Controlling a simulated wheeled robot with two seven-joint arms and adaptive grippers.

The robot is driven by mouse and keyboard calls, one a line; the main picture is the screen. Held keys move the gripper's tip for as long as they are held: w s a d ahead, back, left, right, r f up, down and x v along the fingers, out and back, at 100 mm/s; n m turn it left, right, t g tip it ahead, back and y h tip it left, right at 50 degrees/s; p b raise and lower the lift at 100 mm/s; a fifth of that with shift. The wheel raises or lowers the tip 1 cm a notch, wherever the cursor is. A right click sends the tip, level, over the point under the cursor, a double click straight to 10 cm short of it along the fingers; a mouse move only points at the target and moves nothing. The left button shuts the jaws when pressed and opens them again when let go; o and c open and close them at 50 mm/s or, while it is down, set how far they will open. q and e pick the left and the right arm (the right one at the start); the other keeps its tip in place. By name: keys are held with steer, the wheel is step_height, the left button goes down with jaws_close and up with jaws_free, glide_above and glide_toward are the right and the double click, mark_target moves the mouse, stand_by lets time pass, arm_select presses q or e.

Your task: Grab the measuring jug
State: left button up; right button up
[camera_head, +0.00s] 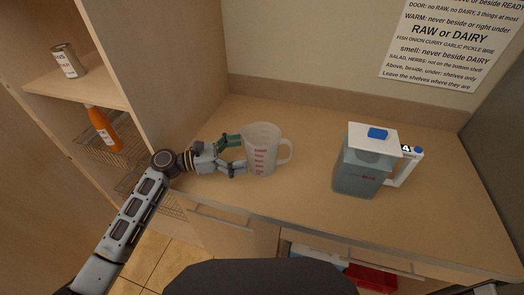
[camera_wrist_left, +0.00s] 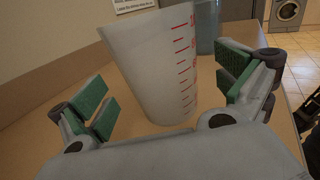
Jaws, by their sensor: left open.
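The measuring jug (camera_head: 262,150) is a translucent white cup with red markings and a handle on its right side. It stands upright on the wooden counter, left of the middle. My left gripper (camera_head: 236,154) is open at the jug's left side, its fingers pointing at the jug. In the left wrist view the jug (camera_wrist_left: 160,62) rises between the green-padded fingers of the left gripper (camera_wrist_left: 164,100). Gaps show between the pads and the jug's wall on both sides. My right gripper is in neither view.
A water filter pitcher (camera_head: 362,172) with a white lid stands to the right on the counter (camera_head: 310,200). A shelf unit at left holds a can (camera_head: 68,60) and an orange bottle (camera_head: 103,129). A sign (camera_head: 440,45) hangs on the back wall. Counter between jug and pitcher is clear.

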mark_target(261, 129)
arm_select(q)
steer(key=shift+w+d, duration=0.15)
steer(key=shift+d, duration=0.6)
steer(key=x, duration=0.4)
steer(key=shift+w+f+p, duration=0.1)
steer(key=shift+f+p, duration=0.15)
steer(key=shift+p, duration=0.05)
steer(key=shift+w+d, duration=0.1)
steer(key=shift+d, duration=0.35)
steer(key=shift+c, duration=1.7)
steer(key=c, duration=0.5)
steer(key=shift+r, duration=0.8)
steer(key=shift+r+p, duration=0.4)
steer(key=shift+r, duration=3.8)
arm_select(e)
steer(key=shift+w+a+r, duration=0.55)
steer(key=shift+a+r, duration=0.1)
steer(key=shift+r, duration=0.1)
